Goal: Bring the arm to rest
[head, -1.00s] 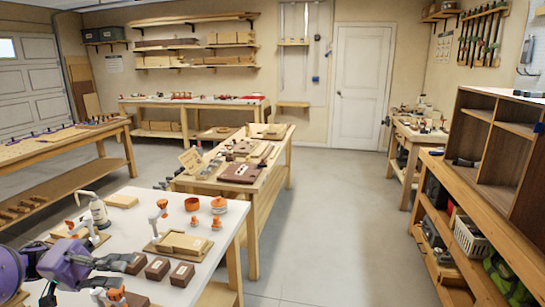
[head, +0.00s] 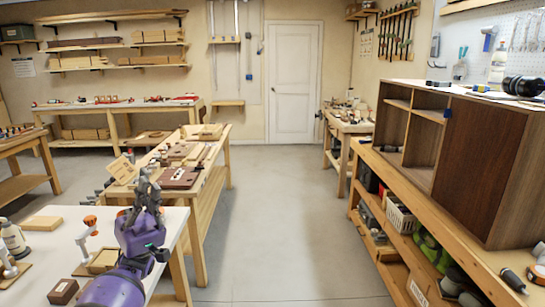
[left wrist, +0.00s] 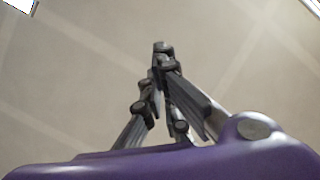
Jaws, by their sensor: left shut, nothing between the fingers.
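My left arm (head: 128,285), with purple links, comes in from the bottom left of the head view and points up and away from me. Its left gripper (head: 147,178) is raised above the far right part of the white table. In the left wrist view, the fingers of the left gripper (left wrist: 161,48) meet at their tips with nothing between them. My right gripper is in neither view.
The white table (head: 62,241) below my arm holds clamps, a bottle and small blocks. A wooden bench (head: 203,181) with boxes stands behind it. A cabinet (head: 485,165) stands on the right bench. The floor (head: 285,215) between them is clear.

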